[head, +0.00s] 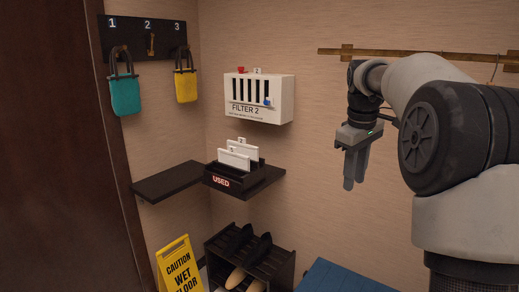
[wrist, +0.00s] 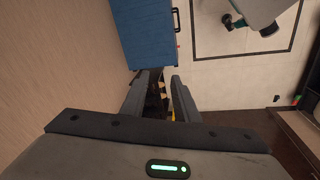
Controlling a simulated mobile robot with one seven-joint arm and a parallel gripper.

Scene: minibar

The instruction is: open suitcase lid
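The blue suitcase shows only in part at the bottom edge of the head view (head: 340,278). In the wrist view its blue face (wrist: 145,35) is at the top, with a black handle (wrist: 177,20) on its right side. The lid looks closed, though much of the case is out of frame. My gripper (head: 354,183) hangs in the air above and apart from the suitcase, fingers pointing down. In the wrist view the fingers (wrist: 165,85) have a gap between them and hold nothing.
A shoe rack (head: 255,262) stands left of the suitcase, with a yellow wet-floor sign (head: 180,268) beside it. Above are a shelf with a USED tray (head: 240,183) and a white filter box (head: 260,98). A rail (head: 400,52) runs along the right wall.

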